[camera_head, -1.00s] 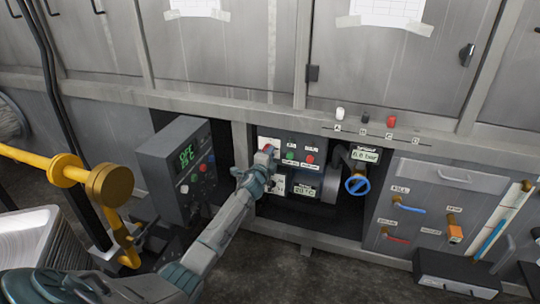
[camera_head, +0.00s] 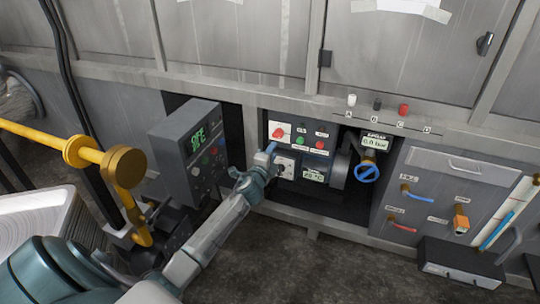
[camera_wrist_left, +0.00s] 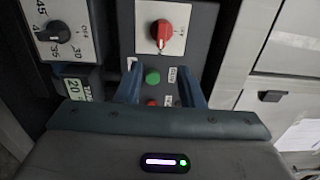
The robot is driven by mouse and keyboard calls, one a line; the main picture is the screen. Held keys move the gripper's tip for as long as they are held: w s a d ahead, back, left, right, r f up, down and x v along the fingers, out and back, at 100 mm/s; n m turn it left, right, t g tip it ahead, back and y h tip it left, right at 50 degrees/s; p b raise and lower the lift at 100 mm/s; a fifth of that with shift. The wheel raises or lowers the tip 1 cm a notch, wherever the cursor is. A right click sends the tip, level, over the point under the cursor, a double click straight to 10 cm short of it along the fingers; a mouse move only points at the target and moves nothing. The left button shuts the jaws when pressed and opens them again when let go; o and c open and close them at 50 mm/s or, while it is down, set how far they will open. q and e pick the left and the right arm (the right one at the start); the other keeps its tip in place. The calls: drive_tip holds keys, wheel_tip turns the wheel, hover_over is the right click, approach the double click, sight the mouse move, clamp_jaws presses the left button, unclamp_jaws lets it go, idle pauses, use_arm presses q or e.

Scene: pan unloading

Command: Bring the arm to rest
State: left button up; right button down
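My left gripper (camera_head: 269,150) reaches in from the lower left to a control panel (camera_head: 311,133) in the head view. In the left wrist view its two blue fingers (camera_wrist_left: 160,82) stand apart with nothing gripped between them; a green button (camera_wrist_left: 152,76) shows in the gap. A red rotary knob on a white plate (camera_wrist_left: 163,28) lies beyond the fingertips. The knob also shows uncovered in the head view (camera_head: 279,132), just above the fingertips. I cannot tell whether a finger touches the panel. My right gripper is in neither view.
A grey box with a green display (camera_head: 198,138) stands left of my forearm. A yellow pipe (camera_head: 50,136) and a white ribbed stack (camera_head: 48,226) are further left. A blue valve wheel (camera_head: 367,174) is right of the panel. A dark box (camera_head: 462,262) stands lower right.

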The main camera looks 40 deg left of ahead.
use_arm(q)
drive_tip(key=shift+v, duration=0.85)
